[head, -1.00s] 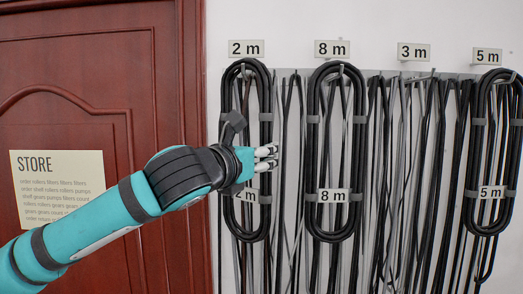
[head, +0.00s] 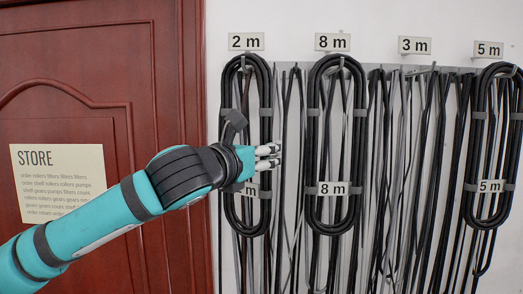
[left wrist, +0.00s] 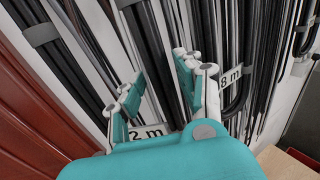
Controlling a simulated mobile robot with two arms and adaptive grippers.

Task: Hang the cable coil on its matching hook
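A black coil with a 2 m tag (head: 266,85) hangs upright at the hook under the 2 m sign (head: 246,41). My left gripper (head: 268,157) is in front of this coil and partly covers its tag. In the left wrist view, the fingers of my left gripper (left wrist: 158,85) are apart, with the 2 m tag (left wrist: 147,131) low between them. They do not visibly grip the coil. The hook itself is mostly hidden by cable. My right gripper is not in view.
An 8 m coil (head: 312,100) hangs under the 8 m sign (head: 332,42), and a 5 m coil (head: 473,140) under the 5 m sign (head: 489,49). Under the 3 m sign (head: 414,46) only loose thin cables hang. A red door (head: 80,100) with a STORE notice (head: 62,200) is at left.

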